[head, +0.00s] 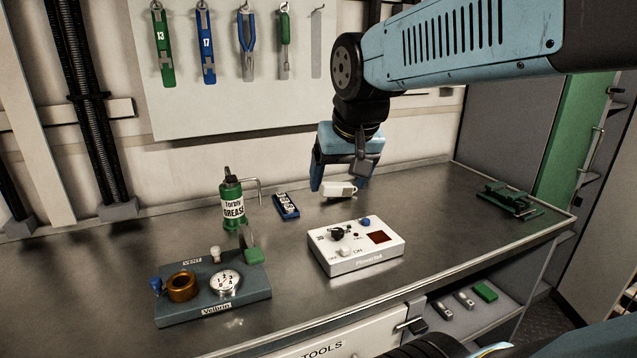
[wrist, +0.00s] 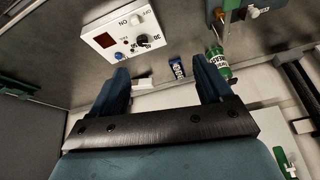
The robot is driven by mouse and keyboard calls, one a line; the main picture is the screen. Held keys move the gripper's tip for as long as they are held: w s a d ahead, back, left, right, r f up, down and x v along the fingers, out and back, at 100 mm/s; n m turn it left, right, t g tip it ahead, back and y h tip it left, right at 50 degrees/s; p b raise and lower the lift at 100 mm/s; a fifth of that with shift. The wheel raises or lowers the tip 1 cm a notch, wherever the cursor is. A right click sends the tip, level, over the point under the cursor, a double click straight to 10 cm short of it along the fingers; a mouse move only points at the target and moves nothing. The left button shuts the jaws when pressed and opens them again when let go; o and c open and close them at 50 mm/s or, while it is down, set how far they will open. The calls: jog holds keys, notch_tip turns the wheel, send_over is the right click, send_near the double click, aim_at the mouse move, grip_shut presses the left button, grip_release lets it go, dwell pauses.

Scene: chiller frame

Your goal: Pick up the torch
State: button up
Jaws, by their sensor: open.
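A small white object (head: 338,190) lies on the bench near the wall; it may be the torch, but its shape is too small to be sure. It also shows in the wrist view as a pale block (wrist: 143,83), near the left finger. My gripper (head: 340,182) points down over this spot, fingers apart and empty. In the wrist view the two blue fingers of my gripper (wrist: 160,72) stand wide open, the white object showing between them. I cannot tell the exact height of the fingertips above the bench.
A white control box (head: 356,258) stands in front of my gripper. A blue counter-like block (head: 286,206) and a green grease can (head: 232,202) stand left, behind a gauge block (head: 190,308). A green vise (head: 510,200) is right. A lower shelf holds small grey cylinders (head: 464,298).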

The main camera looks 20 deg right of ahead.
jog(key=w+d+r+m+g, duration=0.15)
jog(key=w+d+m, duration=0.25)
jog(key=w, duration=0.8)
jog(key=m+g+h, duration=0.4)
jog(key=m, duration=0.8)
send_over(335, 184)
jog(key=a, duration=0.4)
jog(key=shift+t, duration=0.25)
notch_tip(335, 184, down, 15)
jog(key=shift+s, duration=0.1)
jog(key=x, duration=0.8)
jog(key=shift+x, duration=2.65)
jog(key=shift+w, duration=0.2)
jog(key=shift+a, duration=0.1)
